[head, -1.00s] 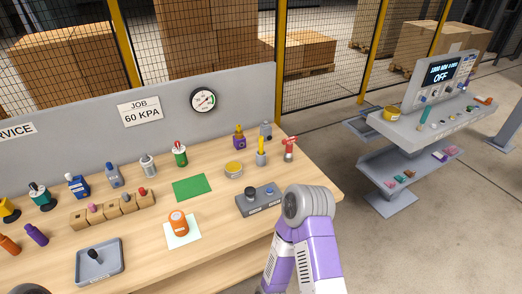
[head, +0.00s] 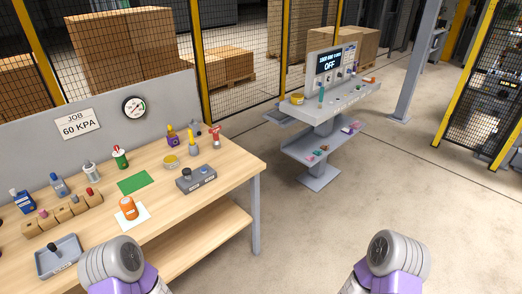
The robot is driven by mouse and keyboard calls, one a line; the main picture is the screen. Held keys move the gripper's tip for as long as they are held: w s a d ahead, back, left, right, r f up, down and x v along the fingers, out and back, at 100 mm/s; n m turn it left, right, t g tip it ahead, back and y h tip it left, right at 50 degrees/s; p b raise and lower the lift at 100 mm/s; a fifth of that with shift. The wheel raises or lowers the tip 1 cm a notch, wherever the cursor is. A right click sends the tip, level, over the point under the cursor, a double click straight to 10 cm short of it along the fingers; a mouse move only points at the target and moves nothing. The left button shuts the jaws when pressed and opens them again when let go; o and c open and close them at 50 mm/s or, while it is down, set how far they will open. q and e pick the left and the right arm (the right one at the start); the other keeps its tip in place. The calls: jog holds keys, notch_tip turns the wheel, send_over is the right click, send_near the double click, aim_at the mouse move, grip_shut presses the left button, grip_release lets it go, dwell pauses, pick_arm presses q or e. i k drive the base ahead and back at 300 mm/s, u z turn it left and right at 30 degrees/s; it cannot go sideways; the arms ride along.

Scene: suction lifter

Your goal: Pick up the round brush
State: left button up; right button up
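I cannot pick out the round brush with certainty; several tools are too small to tell. A small dark-knobbed thing (head: 54,247) stands in the grey tray (head: 72,262) on the wooden bench at the lower left. A yellow-handled thing (head: 193,137) stands upright in a small grey holder near the back of the bench. A teal upright thing (head: 321,95) stands on the grey console's shelf. Grey and purple links of my two arms show at the bottom edge, but neither gripper is in view.
The wooden bench (head: 226,178) fills the left, with bottles, an orange jar (head: 128,208), a green mat (head: 132,184) and a grey two-knob box (head: 197,179). The grey console (head: 318,172) with an OFF screen stands beyond. Open floor (head: 330,225) lies between and to the right.

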aim_at(190, 129)
jog(key=z, duration=2.1)
jog(key=i, duration=0.15)
jog(key=u, duration=1.75)
jog(key=i, duration=1.4)
jog(key=u, duration=1)
